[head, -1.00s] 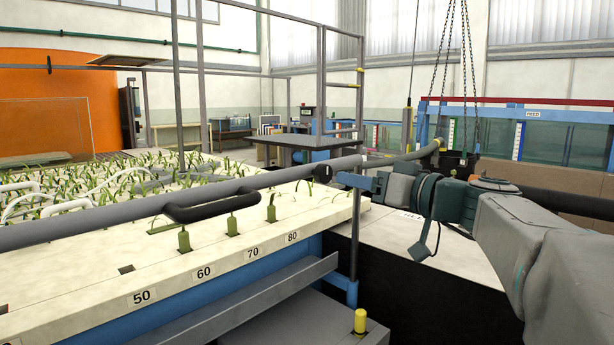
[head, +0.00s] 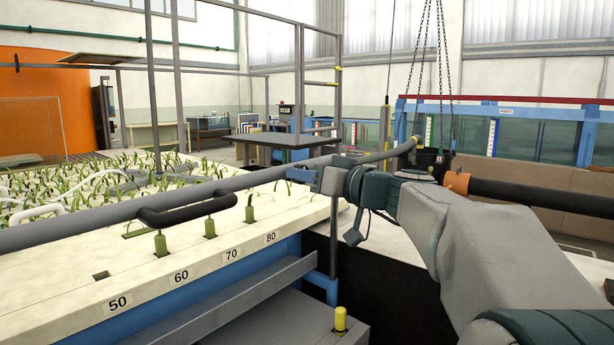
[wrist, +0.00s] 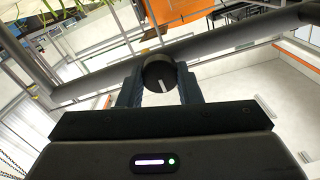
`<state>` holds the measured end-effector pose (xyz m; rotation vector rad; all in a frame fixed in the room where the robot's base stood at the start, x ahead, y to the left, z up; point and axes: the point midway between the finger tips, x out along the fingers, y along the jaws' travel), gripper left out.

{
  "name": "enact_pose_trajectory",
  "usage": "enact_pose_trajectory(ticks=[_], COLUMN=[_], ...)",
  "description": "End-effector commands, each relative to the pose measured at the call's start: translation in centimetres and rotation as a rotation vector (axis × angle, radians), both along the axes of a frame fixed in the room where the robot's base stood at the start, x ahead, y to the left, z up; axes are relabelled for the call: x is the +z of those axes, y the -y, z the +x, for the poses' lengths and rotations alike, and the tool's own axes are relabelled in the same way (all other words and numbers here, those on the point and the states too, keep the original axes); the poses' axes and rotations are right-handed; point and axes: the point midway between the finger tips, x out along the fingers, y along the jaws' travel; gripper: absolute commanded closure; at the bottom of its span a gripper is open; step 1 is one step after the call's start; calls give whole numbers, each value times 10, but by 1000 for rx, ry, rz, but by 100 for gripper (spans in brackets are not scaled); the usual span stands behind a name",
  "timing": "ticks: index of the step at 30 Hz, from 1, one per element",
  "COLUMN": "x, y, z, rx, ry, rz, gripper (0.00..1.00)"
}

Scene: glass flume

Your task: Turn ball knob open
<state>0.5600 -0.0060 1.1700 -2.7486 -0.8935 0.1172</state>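The ball knob (wrist: 160,73) is black and round with a white line on its face. It shows in the wrist view in front of the grey pipe (wrist: 225,38). The white line points down and slightly right. The fingers of my gripper (wrist: 160,88) are spread, one on each side of the knob. I see no clear gap at its sides and cannot tell whether they press on it. In the head view my gripper (head: 305,173) is beside the long grey pipe, and the knob is hidden there behind the fingers.
A cream bench (head: 60,288) with green plants and number labels is at the left. A grey upright post (head: 333,235) stands below my gripper. Chains (head: 420,80) hang at the right, before a glass flume (head: 470,135).

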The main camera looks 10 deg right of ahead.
Motion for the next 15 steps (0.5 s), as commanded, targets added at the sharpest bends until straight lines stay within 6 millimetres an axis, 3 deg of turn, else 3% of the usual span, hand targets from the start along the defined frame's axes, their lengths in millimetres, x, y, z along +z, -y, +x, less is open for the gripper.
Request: enact_pose_trajectory(ticks=[15], x=[-2], y=[0], z=[0], rx=[-1], ry=[-77], rz=[105], gripper=[91])
